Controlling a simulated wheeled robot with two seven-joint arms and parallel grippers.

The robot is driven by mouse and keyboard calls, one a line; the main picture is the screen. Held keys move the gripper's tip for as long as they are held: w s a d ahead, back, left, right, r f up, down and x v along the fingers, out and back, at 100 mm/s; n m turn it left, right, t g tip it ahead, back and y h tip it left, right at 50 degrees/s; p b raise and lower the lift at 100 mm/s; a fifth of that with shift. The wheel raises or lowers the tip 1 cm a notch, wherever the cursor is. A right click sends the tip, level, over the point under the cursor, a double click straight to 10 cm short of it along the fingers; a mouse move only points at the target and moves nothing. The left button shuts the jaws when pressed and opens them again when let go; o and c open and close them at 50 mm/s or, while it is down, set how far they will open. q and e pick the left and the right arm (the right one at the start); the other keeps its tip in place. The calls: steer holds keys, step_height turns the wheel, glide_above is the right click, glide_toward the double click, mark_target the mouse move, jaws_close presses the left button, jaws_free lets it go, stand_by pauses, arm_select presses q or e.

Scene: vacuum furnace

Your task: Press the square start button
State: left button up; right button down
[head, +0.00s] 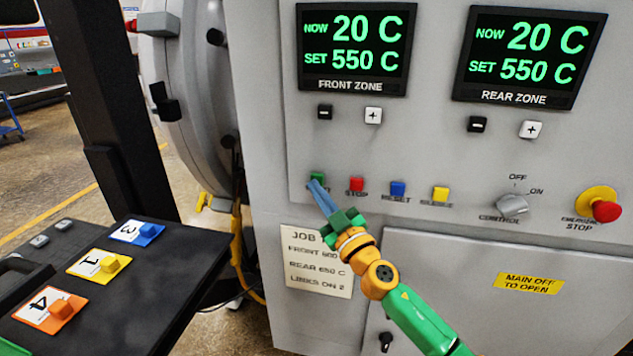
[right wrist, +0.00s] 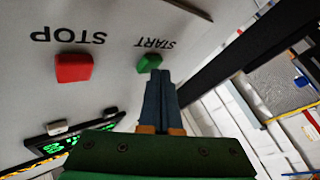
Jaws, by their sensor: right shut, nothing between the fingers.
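The green square start button (head: 317,177) is at the left end of the button row on the grey furnace panel. In the right wrist view the start button (right wrist: 149,63) sits below the upside-down START label. My right gripper (head: 314,185) is shut and empty, its blue fingers pointing at the start button. In the right wrist view the fingertips (right wrist: 158,74) are at the button's edge; I cannot tell whether they touch it. The fingers partly cover the label in the head view. My left gripper is not in view.
The red stop button (head: 356,185) is just right of start, then blue reset (head: 398,189) and a yellow button (head: 440,194). A control knob (head: 512,205) and red emergency stop (head: 605,210) are further right. A black table (head: 120,300) with numbered cards stands lower left.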

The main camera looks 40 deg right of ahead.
steer(key=shift+w+d, duration=0.1)
steer(key=shift+d, duration=0.1)
steer(key=shift+a, duration=0.1)
stand_by(0.4)
steer(key=shift+s+a, duration=0.55)
steer(key=shift+a, duration=0.1)
steer(key=shift+s+a+p, duration=0.75)
steer(key=shift+s+a, duration=0.85)
steer(key=shift+a, duration=0.25)
